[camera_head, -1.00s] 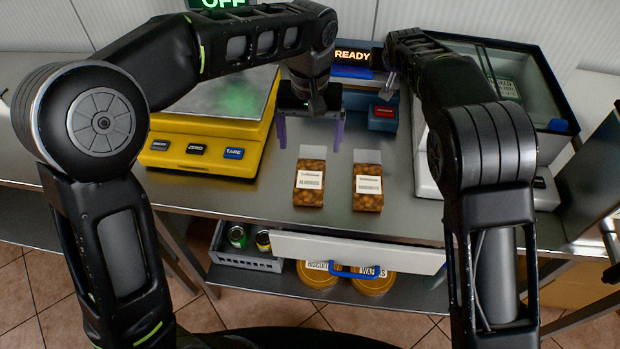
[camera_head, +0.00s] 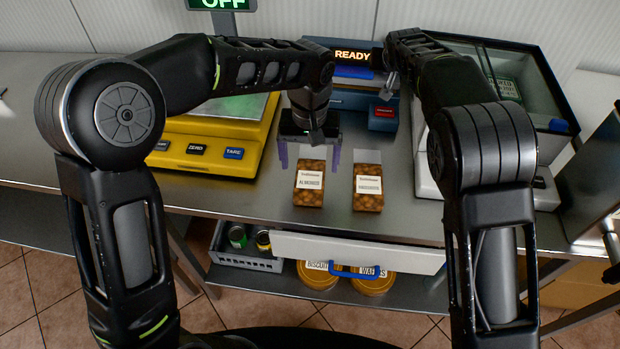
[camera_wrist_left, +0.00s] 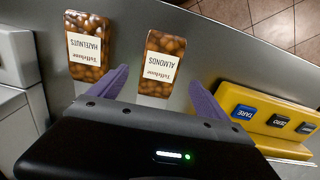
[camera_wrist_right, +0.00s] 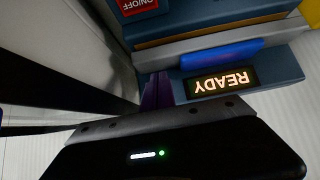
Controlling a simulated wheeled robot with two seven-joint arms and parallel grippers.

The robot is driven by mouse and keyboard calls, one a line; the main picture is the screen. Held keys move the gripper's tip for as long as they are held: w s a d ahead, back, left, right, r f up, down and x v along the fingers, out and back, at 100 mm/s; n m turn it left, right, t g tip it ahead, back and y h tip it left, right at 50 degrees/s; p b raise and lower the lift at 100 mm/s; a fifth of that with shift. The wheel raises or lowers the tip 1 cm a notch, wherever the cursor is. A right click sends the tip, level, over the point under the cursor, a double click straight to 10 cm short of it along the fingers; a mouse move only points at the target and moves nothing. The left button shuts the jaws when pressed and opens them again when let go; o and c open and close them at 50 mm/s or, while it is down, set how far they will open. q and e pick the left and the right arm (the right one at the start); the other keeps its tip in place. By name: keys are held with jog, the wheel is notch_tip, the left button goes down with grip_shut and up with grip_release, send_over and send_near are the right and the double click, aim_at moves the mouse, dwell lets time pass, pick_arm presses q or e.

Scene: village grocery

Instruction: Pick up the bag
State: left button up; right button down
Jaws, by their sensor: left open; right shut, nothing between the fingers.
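The almonds bag (camera_head: 309,183) is on the left and the hazelnuts bag (camera_head: 368,186) on the right. My left gripper (camera_head: 309,160) is open at the almonds bag's top, one purple finger on each side. In the left wrist view, the almonds bag (camera_wrist_left: 163,66) lies ahead between the fingers (camera_wrist_left: 158,92), and the hazelnuts bag (camera_wrist_left: 88,46) is off to the left. I cannot tell whether the fingers touch the bag. My right gripper (camera_head: 389,85) is shut and empty near a READY device; its fingers (camera_wrist_right: 157,90) show together.
A yellow scale (camera_head: 208,156) stands left of the bags. A blue device with a READY display (camera_head: 352,55) is behind them, and a glass-topped case (camera_head: 500,75) stands at right. Below the counter are a grey crate (camera_head: 245,262) and round tins (camera_head: 372,285). The counter front is clear.

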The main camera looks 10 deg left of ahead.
aim_at(310, 177)
pick_arm(q)
jog(key=shift+f, duration=2.6)
jog(key=c, duration=1.6)
jog(key=shift+o, duration=0.2)
notch_tip(310, 177, up, 10)
